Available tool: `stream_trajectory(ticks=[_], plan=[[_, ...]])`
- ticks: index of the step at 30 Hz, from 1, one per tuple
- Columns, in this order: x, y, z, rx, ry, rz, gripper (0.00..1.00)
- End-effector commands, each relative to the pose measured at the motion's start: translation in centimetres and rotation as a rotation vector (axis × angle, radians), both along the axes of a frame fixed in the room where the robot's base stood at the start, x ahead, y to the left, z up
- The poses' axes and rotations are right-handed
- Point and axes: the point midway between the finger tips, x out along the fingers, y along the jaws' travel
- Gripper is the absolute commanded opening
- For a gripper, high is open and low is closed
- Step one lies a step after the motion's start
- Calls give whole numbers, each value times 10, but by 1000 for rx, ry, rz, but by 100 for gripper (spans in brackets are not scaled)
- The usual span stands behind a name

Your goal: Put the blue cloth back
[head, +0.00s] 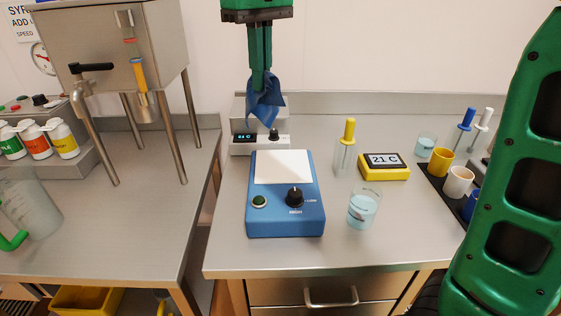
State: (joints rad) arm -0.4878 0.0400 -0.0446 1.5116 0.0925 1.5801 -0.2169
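The blue cloth (267,98) hangs bunched and folded from my gripper (261,84) in the head view. My gripper points down at the back of the right counter, with its green fingers close together on the top of the cloth. The cloth hangs in front of a grey device (245,139) with a small lit display and a black knob. The cloth's lower tip is just above or touching that device; I cannot tell which.
A blue instrument (285,215) with a white plate stands in front. A beaker (363,209), a yellow 21 C display (384,166) and a dark mat with cups (436,186) are to the right. A steel hopper (118,55) stands left, beyond a gap between counters.

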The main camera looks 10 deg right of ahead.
Motion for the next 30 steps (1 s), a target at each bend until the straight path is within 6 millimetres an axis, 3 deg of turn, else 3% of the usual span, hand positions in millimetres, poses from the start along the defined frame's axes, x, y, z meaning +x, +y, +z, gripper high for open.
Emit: stream_trajectory(ticks=[14, 23, 30], plan=[[-2, -5, -1, 0, 0, -1, 0], [-24, -44, -6, -3, -2, -5, 0], [-53, -98, -17, -4, -3, -6, 0]])
